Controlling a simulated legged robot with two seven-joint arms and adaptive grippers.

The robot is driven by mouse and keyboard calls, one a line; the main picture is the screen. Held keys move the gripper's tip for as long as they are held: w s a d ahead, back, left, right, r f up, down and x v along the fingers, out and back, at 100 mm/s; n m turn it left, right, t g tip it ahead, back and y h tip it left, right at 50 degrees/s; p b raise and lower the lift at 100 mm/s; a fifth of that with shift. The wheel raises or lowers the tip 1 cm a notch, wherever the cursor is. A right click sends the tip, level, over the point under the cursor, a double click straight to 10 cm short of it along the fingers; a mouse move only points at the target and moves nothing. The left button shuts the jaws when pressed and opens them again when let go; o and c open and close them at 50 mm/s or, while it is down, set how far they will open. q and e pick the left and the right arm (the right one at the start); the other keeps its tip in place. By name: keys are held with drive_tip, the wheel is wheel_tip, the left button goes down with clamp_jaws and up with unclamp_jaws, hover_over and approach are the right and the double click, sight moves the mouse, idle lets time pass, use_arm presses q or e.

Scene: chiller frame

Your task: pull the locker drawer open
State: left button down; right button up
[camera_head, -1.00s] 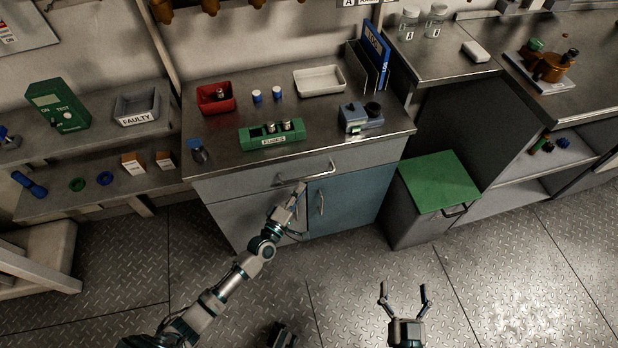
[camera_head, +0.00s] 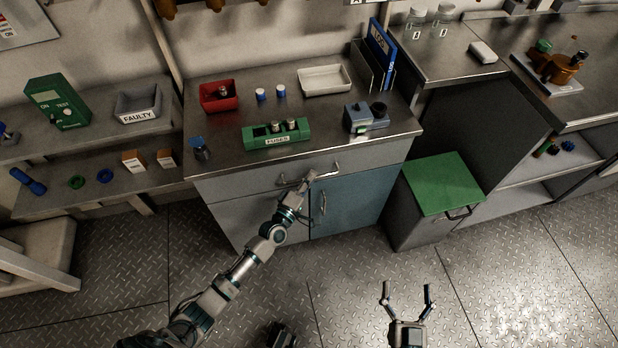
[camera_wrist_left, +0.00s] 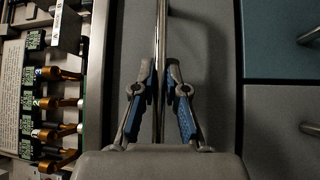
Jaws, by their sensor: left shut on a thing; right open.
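The locker drawer (camera_head: 262,180) is the grey front under the steel counter, and it looks closed. Its metal bar handle (camera_head: 290,184) runs along the front. Part of the handle is hidden by the gripper in the head view. My right gripper (camera_head: 408,290) is open and empty, low over the floor.
Below the drawer are a grey door and a blue door (camera_head: 355,202) with a vertical handle. A green-topped bin (camera_head: 440,184) stands to the right. The counter holds a green fuse holder (camera_head: 277,135), a red bin (camera_head: 217,98) and a white tray (camera_head: 325,80). Open floor lies in front.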

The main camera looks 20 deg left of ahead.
use_arm(q)
drive_tip(key=shift+s+a, duration=0.1)
drive_tip(key=shift+a, duration=0.1)
use_arm(e)
drive_tip(key=s+d+f+g+h+p, duration=0.25)
drive_tip(key=s+f+g+p, duration=0.2)
drive_tip(key=f+g, duration=0.4)
use_arm(q)
drive_tip(key=s+d+p, duration=0.1)
drive_tip(key=s+d, duration=0.6)
drive_tip(key=s, duration=0.4)
drive_tip(key=s+d+p, duration=0.2)
drive_tip(key=s+d, duration=0.6)
drive_tip(key=s, duration=0.3)
drive_tip(key=shift+s+f, duration=0.25)
drive_tip(key=shift+s, duration=0.15)
drive_tip(key=c, duration=1.3)
unclamp_jaws()
drive_tip(key=shift+o, duration=0.5)
drive_tip(key=shift+a, duration=0.1)
drive_tip(key=v, duration=1.2)
use_arm(e)
drive_tip(key=s+d+f+g+h, duration=0.1)
drive_tip(key=s+d+f+g, duration=0.1)
drive_tip(key=s, duration=0.4)
drive_tip(key=s+d+f+g+h, duration=0.1)
drive_tip(key=s+d+f+g, duration=0.1)
drive_tip(key=s+g, duration=0.3)
drive_tip(key=shift+s+f, duration=0.35)
drive_tip(key=shift+f, duration=0.15)
